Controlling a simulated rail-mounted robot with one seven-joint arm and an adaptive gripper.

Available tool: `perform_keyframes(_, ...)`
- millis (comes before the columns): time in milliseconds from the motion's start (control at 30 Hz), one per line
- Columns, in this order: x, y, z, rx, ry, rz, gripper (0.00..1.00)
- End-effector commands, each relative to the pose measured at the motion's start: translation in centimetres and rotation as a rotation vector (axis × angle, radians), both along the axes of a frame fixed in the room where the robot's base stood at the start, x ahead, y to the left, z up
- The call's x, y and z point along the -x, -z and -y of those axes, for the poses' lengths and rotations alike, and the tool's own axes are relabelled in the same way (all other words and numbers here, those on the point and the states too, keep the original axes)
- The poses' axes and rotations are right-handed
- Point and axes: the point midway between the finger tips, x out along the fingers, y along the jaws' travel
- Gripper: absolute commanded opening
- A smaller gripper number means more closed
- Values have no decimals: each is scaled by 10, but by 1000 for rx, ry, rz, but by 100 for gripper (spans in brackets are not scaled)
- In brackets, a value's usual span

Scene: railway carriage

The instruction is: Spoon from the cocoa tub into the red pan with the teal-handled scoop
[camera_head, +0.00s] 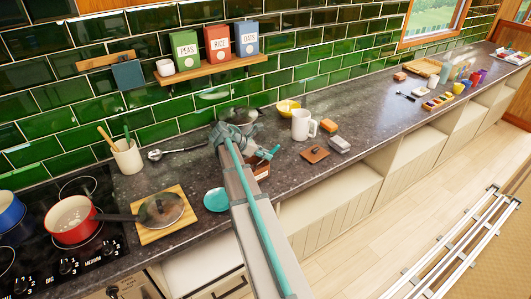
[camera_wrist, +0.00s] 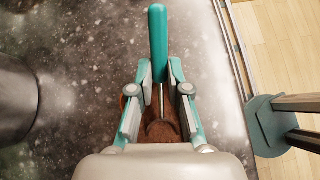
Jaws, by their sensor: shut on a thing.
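The teal-handled scoop (camera_wrist: 157,45) is held in my gripper (camera_wrist: 160,78), whose fingers close on either side of its handle and thin shaft. The scoop's bowl end lies over or in brown cocoa (camera_wrist: 163,130); how deep is unclear. The cocoa tub (camera_head: 262,173) is a brown box on the counter, partly hidden by my gripper (camera_head: 265,156) and arm in the head view. The red pan (camera_head: 72,219) sits on the black hob at the left, its dark handle pointing right; its pale inside is visible.
A dark-handled lid (camera_head: 160,209) lies on a wooden board (camera_head: 174,235) between pan and tub. A teal saucer (camera_head: 216,199) is left of my arm. A utensil crock (camera_head: 128,156) stands behind the board. A white mug (camera_head: 302,125) and yellow bowl (camera_head: 288,107) stand right of the gripper.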

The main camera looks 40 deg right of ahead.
Motion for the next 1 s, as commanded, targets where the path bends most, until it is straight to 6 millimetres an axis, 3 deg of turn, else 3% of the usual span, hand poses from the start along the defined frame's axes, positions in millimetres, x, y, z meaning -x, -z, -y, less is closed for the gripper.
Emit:
perform_keyframes(33, 0, -10, 0, 0, 1, 1, 0)
perform_keyframes(533, 1, -48, 2, 1, 1, 0, 0)
perform_keyframes(867, 1, -70, 4, 1, 1, 0, 0)
perform_keyframes(1000, 5, -70, 13, -100, 5, 39, 0)
